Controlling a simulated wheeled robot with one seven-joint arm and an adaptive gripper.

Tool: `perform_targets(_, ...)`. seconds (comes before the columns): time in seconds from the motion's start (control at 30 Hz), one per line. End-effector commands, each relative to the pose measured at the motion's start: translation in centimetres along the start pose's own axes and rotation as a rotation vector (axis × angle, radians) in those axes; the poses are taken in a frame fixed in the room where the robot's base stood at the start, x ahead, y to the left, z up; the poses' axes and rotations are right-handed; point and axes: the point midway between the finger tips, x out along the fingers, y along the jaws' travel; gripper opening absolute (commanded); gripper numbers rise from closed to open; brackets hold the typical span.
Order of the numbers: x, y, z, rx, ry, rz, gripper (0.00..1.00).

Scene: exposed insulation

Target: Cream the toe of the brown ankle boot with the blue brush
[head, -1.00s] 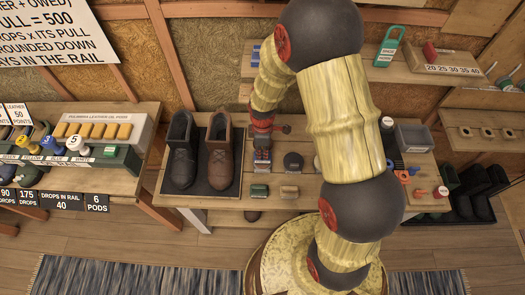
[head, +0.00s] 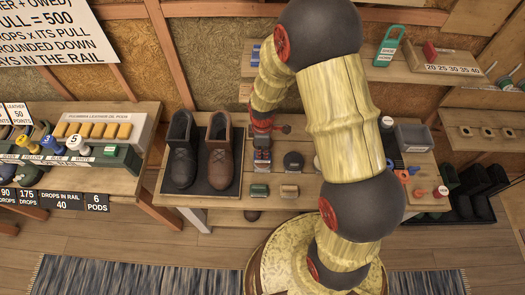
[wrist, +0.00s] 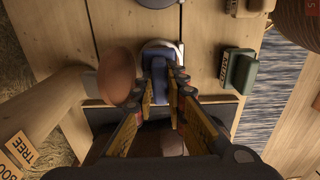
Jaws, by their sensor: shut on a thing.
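The brown ankle boot (head: 221,162) stands upright on a dark mat (head: 204,190), right of a black boot. My gripper (wrist: 163,82) is shut on the blue brush (wrist: 158,64), which shows between the fingertips. A pale round rim shows at the brush's far end; whether the brush touches what lies below cannot be told. In the head view my gripper (head: 262,142) is small and partly hidden, just right of the brown boot, apart from its toe.
The black boot (head: 183,155) stands left on the mat. A green block (head: 259,191), a tan block (head: 289,192) and a dark round tin (head: 293,161) lie on the bench near my gripper. A grey bin (head: 413,137) is at the right. My arm hides part of the bench.

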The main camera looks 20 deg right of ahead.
Motion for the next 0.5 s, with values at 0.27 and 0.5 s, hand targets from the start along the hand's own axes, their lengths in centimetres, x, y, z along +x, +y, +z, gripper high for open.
perform_targets(0.27, 0.1, -0.1, 0.1, 0.0, -0.001, -0.003, 0.0)
perform_targets(0.5, -1.4, -0.1, 0.0, 0.0, -0.001, -0.001, 0.0)
